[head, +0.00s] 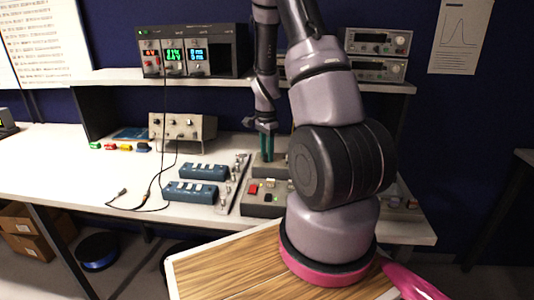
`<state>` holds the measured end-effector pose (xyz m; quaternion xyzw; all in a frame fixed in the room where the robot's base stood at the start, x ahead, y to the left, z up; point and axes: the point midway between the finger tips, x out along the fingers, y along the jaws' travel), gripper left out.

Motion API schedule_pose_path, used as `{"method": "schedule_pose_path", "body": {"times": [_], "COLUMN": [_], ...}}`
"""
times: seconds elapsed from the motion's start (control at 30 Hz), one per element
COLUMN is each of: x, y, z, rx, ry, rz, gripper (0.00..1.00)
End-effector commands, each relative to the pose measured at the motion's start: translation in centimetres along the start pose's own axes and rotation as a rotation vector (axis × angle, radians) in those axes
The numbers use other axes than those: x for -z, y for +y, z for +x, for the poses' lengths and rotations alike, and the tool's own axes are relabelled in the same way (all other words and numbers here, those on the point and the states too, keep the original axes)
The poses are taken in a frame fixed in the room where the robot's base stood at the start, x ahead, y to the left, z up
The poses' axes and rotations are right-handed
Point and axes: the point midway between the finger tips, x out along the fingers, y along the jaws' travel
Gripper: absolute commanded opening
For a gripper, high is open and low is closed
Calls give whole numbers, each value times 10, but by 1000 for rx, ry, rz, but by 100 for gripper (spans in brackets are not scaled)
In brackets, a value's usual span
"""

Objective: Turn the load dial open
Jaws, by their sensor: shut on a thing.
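My gripper (267,156), with teal fingers, points down at the top of a small grey box (262,171) on the bench, right of centre. The fingers are shut on what appears to be the load dial. The dial is hidden by the fingers, so its turn position cannot be told. My arm covers the area just right of it. In front stands another grey box (257,211) with a red switch (253,188) and a dark one beside it.
Two blue modules (190,192) and a metal strip with posts (233,184) lie left of the gripper. A grey instrument (183,129) with leads stands behind them. A shelf (120,77) above carries a power supply (222,50). The bench's left side (50,160) is mostly clear.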

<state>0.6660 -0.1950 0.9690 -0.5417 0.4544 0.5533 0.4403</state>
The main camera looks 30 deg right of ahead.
Motion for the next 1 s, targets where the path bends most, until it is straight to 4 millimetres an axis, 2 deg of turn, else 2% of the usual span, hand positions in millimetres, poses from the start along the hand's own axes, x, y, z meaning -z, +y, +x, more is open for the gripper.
{"method": "schedule_pose_path", "body": {"times": [1.0], "x": [-1], "y": [0], "z": [0], "rx": [2], "ry": [24], "rz": [-936], "gripper": [0]}}
